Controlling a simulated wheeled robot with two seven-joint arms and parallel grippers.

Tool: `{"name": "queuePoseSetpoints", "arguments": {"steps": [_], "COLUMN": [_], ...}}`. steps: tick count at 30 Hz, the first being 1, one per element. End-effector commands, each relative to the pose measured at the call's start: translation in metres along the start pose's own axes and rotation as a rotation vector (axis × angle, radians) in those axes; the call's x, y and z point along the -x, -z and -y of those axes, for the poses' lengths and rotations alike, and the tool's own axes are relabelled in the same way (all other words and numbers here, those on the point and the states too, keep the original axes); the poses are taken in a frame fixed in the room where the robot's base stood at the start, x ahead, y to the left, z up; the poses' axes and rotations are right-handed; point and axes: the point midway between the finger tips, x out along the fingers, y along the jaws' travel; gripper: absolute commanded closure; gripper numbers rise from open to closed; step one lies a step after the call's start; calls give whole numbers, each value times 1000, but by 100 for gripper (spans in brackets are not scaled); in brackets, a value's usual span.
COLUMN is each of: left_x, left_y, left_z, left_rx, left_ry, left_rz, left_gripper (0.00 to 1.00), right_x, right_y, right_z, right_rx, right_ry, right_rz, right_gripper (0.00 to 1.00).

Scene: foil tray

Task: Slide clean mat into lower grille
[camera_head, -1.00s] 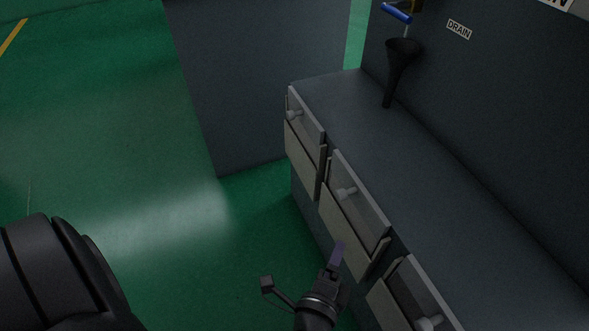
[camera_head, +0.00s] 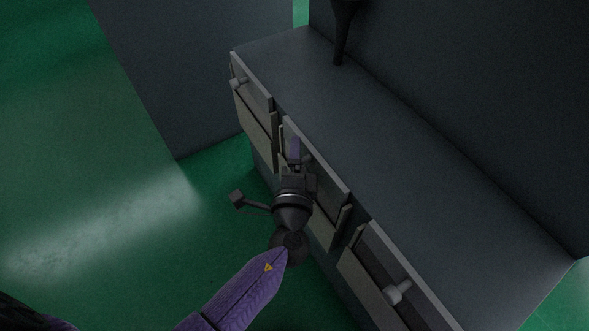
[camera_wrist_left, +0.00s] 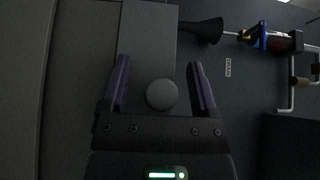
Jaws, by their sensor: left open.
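My left gripper (camera_head: 294,150) is open at the middle front panel (camera_head: 333,183) of the grey cabinet. In the left wrist view its two purple fingers (camera_wrist_left: 161,88) stand either side of a round grey knob (camera_wrist_left: 162,95), with gaps on both sides. Pale panels sit low in the cabinet front: one at the left (camera_head: 255,130), one at the middle (camera_head: 322,230) partly behind my gripper, and one at the right (camera_head: 362,285). I cannot tell a clean mat or the lower grille apart among these. My right gripper is out of view.
Other knobs stick out at the left (camera_head: 238,85) and right (camera_head: 397,292). A grey block (camera_head: 170,70) stands behind. Green floor (camera_head: 90,190) is open at left.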

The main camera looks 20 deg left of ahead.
Motion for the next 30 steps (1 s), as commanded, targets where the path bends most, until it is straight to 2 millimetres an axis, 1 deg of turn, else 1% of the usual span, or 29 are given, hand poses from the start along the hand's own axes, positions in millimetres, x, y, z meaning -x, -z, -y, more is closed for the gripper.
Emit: {"name": "queuePoseSetpoints", "arguments": {"steps": [4,5,6,11,12,14,15,16,23,30], "left_x": [0,0,0,0,0,0,0,0,1,0], "left_y": [0,0,0,0,0,0,0,0,0,0], "left_z": [0,0,0,0,0,0,0,0,0,14], "left_rx": [0,0,0,0,0,0,0,0,0,2], "left_ry": [0,0,0,-1,-1,-1,-1,-1,-1,1], "left_rz": [0,0,0,0,0,0,0,0,-1,0], "left_gripper": [22,24,33,67,75,88,96,100,100,100], "right_x": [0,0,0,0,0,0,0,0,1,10], "right_y": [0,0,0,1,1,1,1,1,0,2], "right_z": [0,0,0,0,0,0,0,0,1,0], "right_rx": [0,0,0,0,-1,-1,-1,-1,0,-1], "right_ry": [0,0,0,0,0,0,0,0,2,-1], "right_rz": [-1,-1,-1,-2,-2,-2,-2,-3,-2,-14], "right_gripper": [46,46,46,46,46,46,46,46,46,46]}}
